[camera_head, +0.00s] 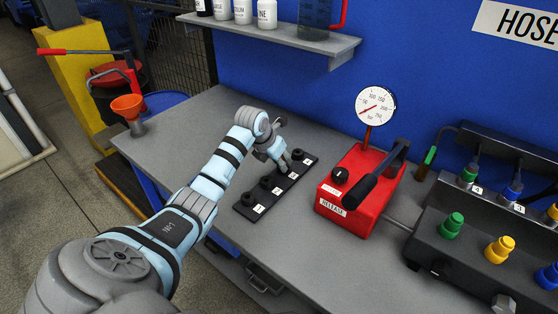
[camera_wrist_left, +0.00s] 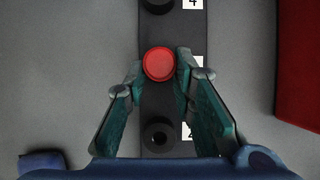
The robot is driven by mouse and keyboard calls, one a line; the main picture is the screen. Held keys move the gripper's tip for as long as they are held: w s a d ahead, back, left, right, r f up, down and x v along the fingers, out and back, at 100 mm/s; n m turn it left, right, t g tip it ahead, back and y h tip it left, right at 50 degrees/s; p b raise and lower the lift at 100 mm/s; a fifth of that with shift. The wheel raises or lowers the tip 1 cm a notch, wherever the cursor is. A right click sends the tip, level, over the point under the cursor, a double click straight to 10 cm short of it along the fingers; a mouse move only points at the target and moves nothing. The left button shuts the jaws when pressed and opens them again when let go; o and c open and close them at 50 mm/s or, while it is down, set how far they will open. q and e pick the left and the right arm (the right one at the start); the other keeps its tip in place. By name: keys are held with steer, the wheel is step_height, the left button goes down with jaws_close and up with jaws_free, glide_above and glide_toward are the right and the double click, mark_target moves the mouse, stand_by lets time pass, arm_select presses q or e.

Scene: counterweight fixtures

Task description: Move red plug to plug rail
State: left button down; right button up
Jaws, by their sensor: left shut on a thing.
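The red plug (camera_wrist_left: 160,64) shows its round top in the left wrist view, between the fingertips of my left gripper (camera_wrist_left: 161,72). The gripper is shut on it. The plug is over the third position of the black plug rail (camera_wrist_left: 165,99), between labels 2 and 4; its lower end is hidden, so I cannot tell whether it sits in the socket. In the head view my left gripper (camera_head: 283,163) points down at the rail (camera_head: 243,208), and the red plug is not clearly visible. My right gripper is not in view.
A red hand pump (camera_head: 352,185) with a gauge (camera_head: 375,106) and black lever stands right of the rail. A dark manifold (camera_head: 455,258) with coloured plugs is farther right. An orange funnel (camera_head: 127,106) is at the left. The grey bench left of the rail is clear.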

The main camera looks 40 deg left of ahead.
arm_select(q)
steer(key=shift+s+f, duration=0.15)
steer(key=shift+f, duration=0.1)
steer(key=c, duration=1.6)
jaws_free()
steer(key=o, duration=0.3)
steer(key=shift+f, duration=0.15)
steer(key=shift+w+a+f, duration=0.15)
steer(key=shift+w, duration=0.15)
steer(key=shift+r, duration=0.3)
steer(key=p+v, duration=1)
steer(key=shift+p, duration=0.35)
